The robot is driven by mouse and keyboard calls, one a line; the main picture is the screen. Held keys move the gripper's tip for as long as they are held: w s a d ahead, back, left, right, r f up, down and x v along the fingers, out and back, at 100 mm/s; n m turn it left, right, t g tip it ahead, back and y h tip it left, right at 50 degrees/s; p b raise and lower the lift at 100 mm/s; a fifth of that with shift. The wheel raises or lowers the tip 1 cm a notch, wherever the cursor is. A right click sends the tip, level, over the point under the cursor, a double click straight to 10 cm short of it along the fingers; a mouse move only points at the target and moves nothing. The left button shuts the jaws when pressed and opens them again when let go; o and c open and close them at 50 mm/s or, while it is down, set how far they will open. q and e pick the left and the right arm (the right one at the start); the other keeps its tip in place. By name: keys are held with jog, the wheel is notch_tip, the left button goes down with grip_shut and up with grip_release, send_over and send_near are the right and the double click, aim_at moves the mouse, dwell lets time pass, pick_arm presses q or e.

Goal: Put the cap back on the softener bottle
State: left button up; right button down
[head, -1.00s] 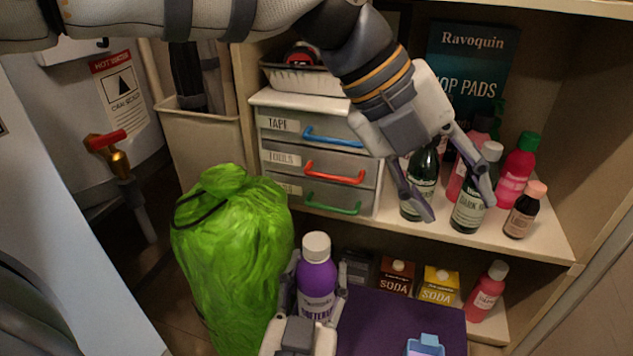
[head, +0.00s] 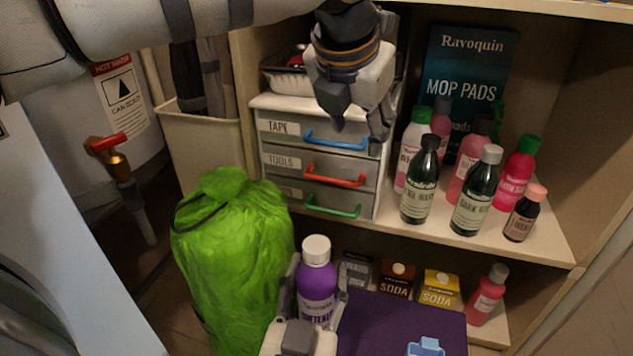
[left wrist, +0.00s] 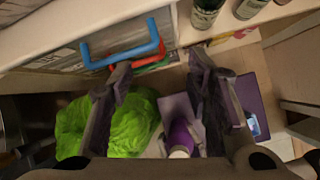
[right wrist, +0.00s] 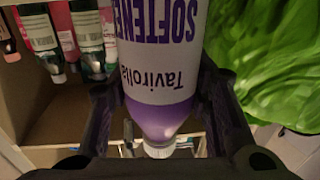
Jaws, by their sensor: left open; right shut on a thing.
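The softener bottle (head: 316,292) is purple with a pale label and stands upright in the head view. A white cap (head: 316,249) sits on its top; the right wrist view also shows the cap (right wrist: 160,149) at the bottle's neck. My right gripper (head: 318,283) is shut around the bottle's body, one finger on each side. My left gripper (head: 358,122) is open and empty, fingers pointing down in front of the drawer unit, above the bottle and apart from it. In the left wrist view the bottle (left wrist: 180,134) lies below, between the fingers.
A green bag (head: 235,265) stands left of the bottle. The drawer unit (head: 375,185) with coloured handles is behind. Several bottles, including a dark one (head: 420,190), stand on the shelf at right. A purple surface (head: 385,322) with a light blue object (head: 426,347) is right of the bottle.

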aim_at(316, 244)
pick_arm(q)
jog(key=s+a+n+g, duration=0.2)
jog(key=s, duration=0.1)
jog(key=s+a+f+n+g+y, duration=0.1)
jog(key=s+n+g, duration=0.1)
jog(key=s+n, duration=0.1)
jog(key=s+a+n+g+y, duration=0.1)
jog(key=s+a+n+g, duration=0.1)
jog(key=s, duration=0.3)
jog(key=shift+s+a+f+n, duration=0.2)
jog(key=shift+a+f+n, duration=0.2)
jog(key=shift+n, duration=0.2)
notch_tip(316, 244, down, 8)
jog(key=shift+f, duration=0.1)
